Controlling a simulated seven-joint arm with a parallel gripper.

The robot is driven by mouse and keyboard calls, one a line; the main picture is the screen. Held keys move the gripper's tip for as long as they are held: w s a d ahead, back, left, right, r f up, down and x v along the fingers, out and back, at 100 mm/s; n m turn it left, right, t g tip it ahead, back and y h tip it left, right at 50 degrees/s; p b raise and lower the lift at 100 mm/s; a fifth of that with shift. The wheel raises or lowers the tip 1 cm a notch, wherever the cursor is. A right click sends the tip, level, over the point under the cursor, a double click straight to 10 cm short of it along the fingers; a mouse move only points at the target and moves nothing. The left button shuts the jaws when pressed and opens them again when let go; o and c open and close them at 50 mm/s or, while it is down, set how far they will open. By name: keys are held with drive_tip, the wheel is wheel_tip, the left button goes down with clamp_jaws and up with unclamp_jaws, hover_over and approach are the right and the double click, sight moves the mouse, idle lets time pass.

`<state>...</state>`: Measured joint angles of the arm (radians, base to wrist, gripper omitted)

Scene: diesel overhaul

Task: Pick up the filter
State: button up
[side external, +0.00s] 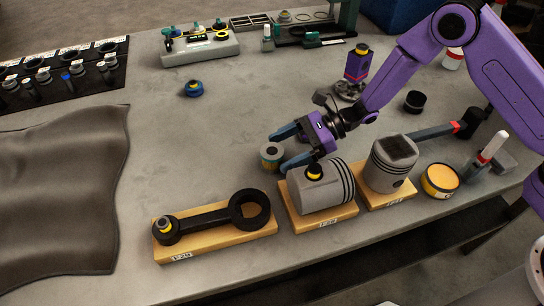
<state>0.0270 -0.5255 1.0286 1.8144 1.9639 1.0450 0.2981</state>
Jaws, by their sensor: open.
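A small grey cylinder with a tan top, which looks like the filter (271,156), stands on the grey bench behind the wooden blocks. My gripper (281,152) is open, with its two blue fingers pointing left, one on the far side of the cylinder and one on the near side. The fingertips look close to the cylinder. I cannot tell whether they touch it or how far between them it sits.
A piston (322,188) lies on a wooden block just in front of my gripper, with another piston (393,165) to its right. A connecting rod (205,218) lies on a block at front left. A yellow-topped can (440,180) stands at right.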

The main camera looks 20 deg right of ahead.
sight(261, 162)
drive_tip(key=shift+r+x, duration=0.1)
drive_tip(key=shift+x, duration=1.3)
drive_tip(key=shift+r+x, duration=0.15)
drive_tip(key=shift+x, duration=1.25)
drive_tip(key=shift+s+a, duration=0.1)
drive_tip(key=shift+s, duration=0.1)
drive_tip(key=c, duration=1.1)
